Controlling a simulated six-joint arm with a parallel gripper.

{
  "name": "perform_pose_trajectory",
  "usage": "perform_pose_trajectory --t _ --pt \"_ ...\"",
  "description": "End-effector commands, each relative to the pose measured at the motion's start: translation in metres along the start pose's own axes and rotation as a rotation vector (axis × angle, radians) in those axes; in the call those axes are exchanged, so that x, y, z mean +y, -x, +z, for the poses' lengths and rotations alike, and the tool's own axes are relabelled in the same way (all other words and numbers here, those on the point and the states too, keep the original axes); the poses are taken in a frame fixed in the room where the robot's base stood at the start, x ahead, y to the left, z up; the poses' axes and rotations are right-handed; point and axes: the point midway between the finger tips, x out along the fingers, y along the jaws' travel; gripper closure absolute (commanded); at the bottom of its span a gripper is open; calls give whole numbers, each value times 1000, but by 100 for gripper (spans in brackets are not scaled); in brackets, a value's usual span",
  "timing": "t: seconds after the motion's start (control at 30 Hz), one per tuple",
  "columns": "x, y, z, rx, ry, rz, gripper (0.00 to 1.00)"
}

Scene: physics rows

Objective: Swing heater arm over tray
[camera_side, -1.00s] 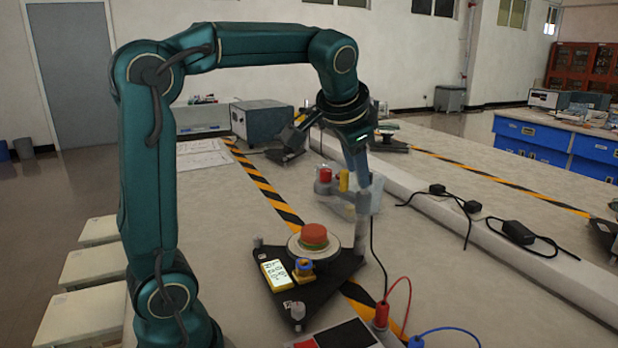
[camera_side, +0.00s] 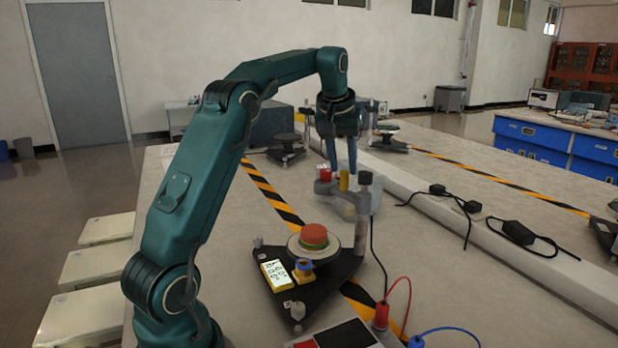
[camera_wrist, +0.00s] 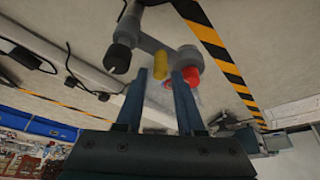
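The heater arm (camera_side: 330,187) is a grey bar on an upright post, with a black knob at the post, a yellow peg (camera_side: 344,180) and a red cap (camera_side: 325,174). It lies behind the tray, not above it. The tray (camera_side: 293,248) is a pale round dish on a black triangular base, bearing a red and green disc stack. My gripper (camera_side: 343,168) points down just above the heater arm. The wrist view shows its two fingers (camera_wrist: 162,73) apart, with the yellow peg (camera_wrist: 160,63) between their tips. I cannot tell whether they touch it.
A clear box (camera_side: 372,196) stands beside the post. A lit display (camera_side: 277,275) and a blue-ringed yellow knob (camera_side: 303,268) sit on the base's front. Red and blue leads (camera_side: 400,290) lie at the front right.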

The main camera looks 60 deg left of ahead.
Motion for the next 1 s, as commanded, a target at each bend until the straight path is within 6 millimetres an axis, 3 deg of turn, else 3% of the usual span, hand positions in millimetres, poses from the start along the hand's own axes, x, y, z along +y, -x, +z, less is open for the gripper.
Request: perform_pose_trajectory --t 0.3,0.63,0.73,1.0 --pt "0 -37 1 -1 -4 -2 63" --pt "0 -42 0 1 -5 -2 63" --pt "0 -41 0 1 -6 -2 100" --pt "0 -41 0 2 -6 -2 100"
